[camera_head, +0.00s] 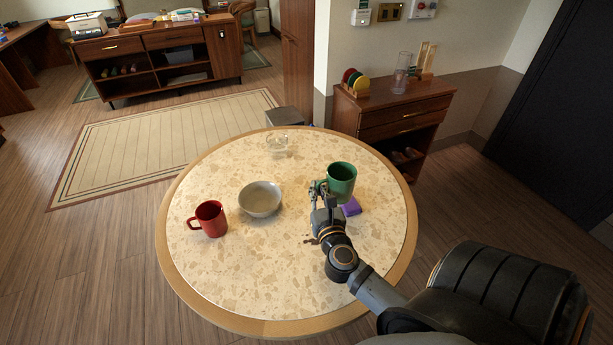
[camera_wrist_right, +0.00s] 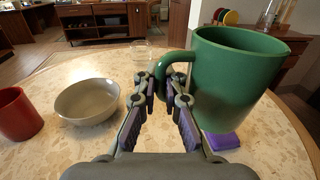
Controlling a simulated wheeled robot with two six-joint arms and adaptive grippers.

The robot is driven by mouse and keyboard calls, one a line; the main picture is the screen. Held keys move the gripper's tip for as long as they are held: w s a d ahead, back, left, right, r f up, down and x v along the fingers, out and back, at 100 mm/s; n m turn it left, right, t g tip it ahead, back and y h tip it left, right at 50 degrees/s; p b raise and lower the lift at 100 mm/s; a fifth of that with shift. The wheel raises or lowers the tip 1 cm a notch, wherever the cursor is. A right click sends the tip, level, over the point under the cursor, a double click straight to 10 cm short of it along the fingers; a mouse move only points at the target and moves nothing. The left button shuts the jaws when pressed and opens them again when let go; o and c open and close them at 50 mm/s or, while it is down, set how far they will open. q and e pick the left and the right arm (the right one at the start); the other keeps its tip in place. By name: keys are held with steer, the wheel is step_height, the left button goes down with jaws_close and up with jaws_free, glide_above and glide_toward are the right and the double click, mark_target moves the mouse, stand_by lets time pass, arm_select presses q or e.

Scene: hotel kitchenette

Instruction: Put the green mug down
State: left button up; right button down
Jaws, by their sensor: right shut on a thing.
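The green mug (camera_head: 343,180) is upright over the right part of the round table (camera_head: 262,300). My right gripper (camera_head: 319,190) is shut on its handle, on the mug's left side. In the right wrist view the mug (camera_wrist_right: 240,80) fills the upper right, and the fingertips (camera_wrist_right: 166,84) close around the handle. I cannot tell whether its base touches the table top. My left gripper is not in view.
A purple block (camera_head: 351,207) lies close to the mug's base. A grey bowl (camera_head: 260,199) and a red mug (camera_head: 210,219) stand to the left, and a clear glass (camera_head: 277,146) at the back. The table's front is mostly clear.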

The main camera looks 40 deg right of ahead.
steer(key=shift+w, duration=0.1)
steer(key=w+a+n+y, duration=0.2)
steer(key=a+y, duration=0.1)
steer(key=a, duration=0.5)
steer(key=w+a+f+n+t+y+p, duration=0.1)
steer(key=w+a+n+y, duration=0.1)
steer(key=a, duration=0.6)
steer(key=n+y, duration=0.1)
steer(key=y, duration=0.1)
steer(key=shift+w+a+f+t+y, duration=0.2)
steer(key=shift+w+a+t+y, duration=0.1)
steer(key=shift+w+a, duration=0.05)
